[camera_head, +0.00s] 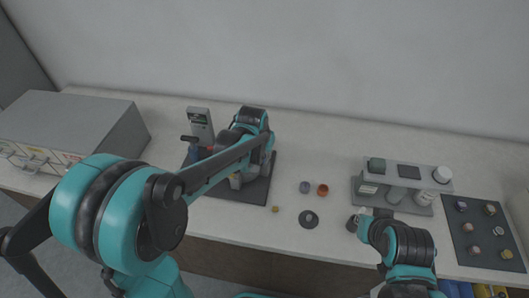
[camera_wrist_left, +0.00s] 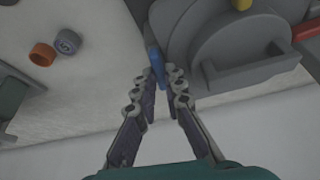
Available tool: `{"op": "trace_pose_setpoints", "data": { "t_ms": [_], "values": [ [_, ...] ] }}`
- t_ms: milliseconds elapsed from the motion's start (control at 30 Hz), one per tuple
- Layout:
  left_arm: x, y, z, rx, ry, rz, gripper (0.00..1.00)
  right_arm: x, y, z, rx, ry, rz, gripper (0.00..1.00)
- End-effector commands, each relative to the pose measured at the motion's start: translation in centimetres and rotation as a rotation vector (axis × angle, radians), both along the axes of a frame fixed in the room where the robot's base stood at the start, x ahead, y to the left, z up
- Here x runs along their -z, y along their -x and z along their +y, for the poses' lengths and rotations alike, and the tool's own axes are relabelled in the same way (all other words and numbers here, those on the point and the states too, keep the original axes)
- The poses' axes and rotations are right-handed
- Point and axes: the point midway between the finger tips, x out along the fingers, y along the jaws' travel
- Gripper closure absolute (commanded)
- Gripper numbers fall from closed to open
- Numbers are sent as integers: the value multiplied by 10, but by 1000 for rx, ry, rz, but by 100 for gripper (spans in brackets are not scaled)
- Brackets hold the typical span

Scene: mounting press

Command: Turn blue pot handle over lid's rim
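The blue handle (camera_wrist_left: 156,64) shows in the left wrist view, beside a round grey pot with its lid (camera_wrist_left: 225,42). My left gripper (camera_wrist_left: 159,82) has its two fingertips drawn close together, one on each side of the handle, and appears shut on it. The fingers hide the handle's lower end. In the head view my left arm covers most of the press, and the left gripper is hidden behind it. A blue part (camera_head: 194,154) shows left of the arm. My right gripper (camera_head: 356,221) is low over the table at the right; its fingers are too small to read.
A purple ring (camera_head: 305,187), an orange ring (camera_head: 323,190) and a dark disc (camera_head: 309,219) lie on the open middle table. A grey rack (camera_head: 408,172) and a dark mat (camera_head: 475,250) with several small parts stand right. A grey drawer cabinet (camera_head: 70,125) stands left.

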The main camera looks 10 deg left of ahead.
Motion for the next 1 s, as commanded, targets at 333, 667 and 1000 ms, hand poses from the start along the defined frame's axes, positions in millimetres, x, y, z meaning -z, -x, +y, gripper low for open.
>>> {"op": "trace_pose_setpoints", "data": {
  "t_ms": [333,667,1000],
  "values": [
    [0,0,1,56,0,0,100,-1,0,0,0,0,0,100],
    [0,-1,3,295,1,0,100,-4,0,0,0,0,0,100],
    [0,-3,5,619,2,-1,100,-7,0,0,0,0,0,100]
  ]
}}
